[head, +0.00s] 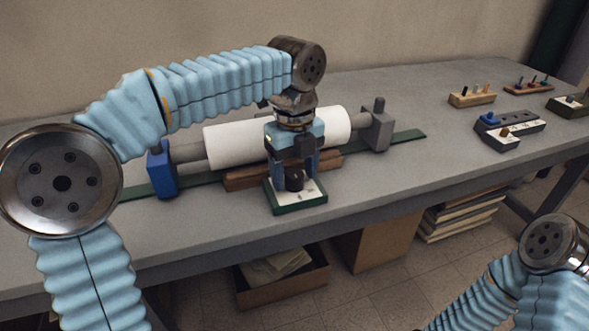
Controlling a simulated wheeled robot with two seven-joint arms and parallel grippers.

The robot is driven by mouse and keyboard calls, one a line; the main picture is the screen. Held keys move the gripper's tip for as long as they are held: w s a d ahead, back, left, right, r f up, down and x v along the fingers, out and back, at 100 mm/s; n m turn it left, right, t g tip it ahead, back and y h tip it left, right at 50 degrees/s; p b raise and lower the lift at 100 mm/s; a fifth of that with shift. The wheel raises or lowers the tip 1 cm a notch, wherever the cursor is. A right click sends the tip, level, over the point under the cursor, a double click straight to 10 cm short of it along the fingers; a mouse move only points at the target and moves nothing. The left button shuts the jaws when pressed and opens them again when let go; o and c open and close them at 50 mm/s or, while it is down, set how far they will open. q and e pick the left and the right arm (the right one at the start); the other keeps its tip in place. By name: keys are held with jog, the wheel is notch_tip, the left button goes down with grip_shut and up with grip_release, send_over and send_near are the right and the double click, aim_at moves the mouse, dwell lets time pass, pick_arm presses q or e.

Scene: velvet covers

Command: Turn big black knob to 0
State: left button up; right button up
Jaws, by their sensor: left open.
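The big black knob (294,181) sits on a small panel with a white top and green sides (299,202) at the table's front edge. My left gripper (293,172) points down from above. Its fingers are open and stand on either side of the knob; I cannot tell if they touch it. The panel's scale and the knob's pointer are too small to read. My right arm shows at the lower right, and its gripper is outside the picture.
A white roller (235,141) between a blue block (161,168) and a grey block (377,128) lies behind the panel. Several small boards with knobs or switches, including a grey one with a blue part (525,122), stand at the right. The grey table (420,165) is clear between.

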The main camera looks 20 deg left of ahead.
aim_at(294, 173)
pick_arm(q)
notch_tip(294, 173, up, 14)
dwell(0.5)
jog(key=shift+f, duration=0.15)
